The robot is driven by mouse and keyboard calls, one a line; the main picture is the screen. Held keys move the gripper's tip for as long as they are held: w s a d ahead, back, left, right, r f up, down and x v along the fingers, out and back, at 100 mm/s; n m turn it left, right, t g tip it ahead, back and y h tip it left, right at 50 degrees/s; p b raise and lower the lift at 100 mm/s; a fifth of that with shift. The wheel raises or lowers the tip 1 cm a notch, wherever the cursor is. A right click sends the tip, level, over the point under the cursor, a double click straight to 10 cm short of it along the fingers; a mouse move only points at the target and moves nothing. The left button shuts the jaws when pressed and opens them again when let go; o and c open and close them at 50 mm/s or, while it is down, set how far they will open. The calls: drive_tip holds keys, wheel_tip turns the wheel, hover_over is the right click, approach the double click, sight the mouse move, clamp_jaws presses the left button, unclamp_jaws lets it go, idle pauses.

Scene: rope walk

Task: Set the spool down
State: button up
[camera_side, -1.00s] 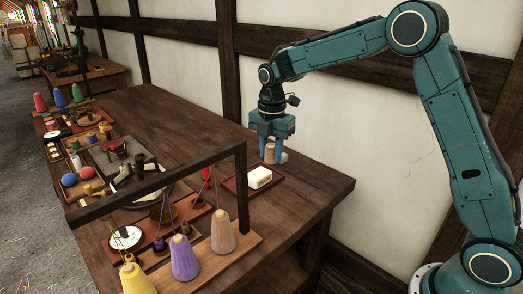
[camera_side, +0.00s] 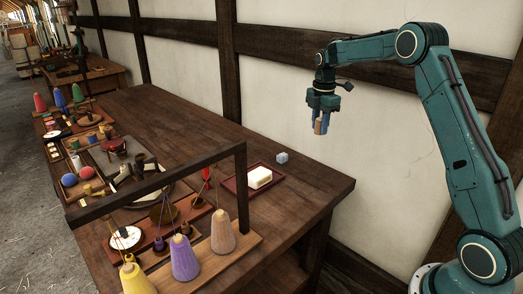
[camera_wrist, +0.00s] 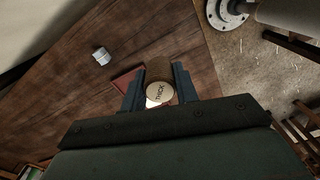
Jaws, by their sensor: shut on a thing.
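My gripper (camera_side: 319,128) is shut on a small tan wooden spool (camera_side: 319,127), high above the right end of the table. In the wrist view, the spool (camera_wrist: 160,91) sits between the two blue fingers of my gripper (camera_wrist: 160,95). The spool touches nothing but the fingers. Its sides are partly hidden by the fingers.
A small grey-blue piece (camera_side: 282,157) lies on the wooden table (camera_side: 312,188) beside a dark red tray (camera_side: 238,184) holding a pale block (camera_side: 260,177). A dark wooden frame (camera_side: 240,185) stands over coloured cones.

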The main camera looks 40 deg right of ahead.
drive_tip(key=shift+s+d, duration=0.15)
drive_tip(key=shift+d, duration=0.5)
drive_tip(key=shift+f, duration=0.1)
hover_over(315, 182)
wheel_tip(315, 182, down, 16)
drive_tip(key=shift+s+r, duration=0.1)
drive_tip(key=shift+r, duration=0.1)
drive_tip(key=shift+f, duration=0.1)
drive_tip(key=shift+f, duration=2)
drive_tip(key=shift+f, duration=0.15)
drive_tip(key=o, duration=1)
drive_tip(key=shift+c, duration=0.2)
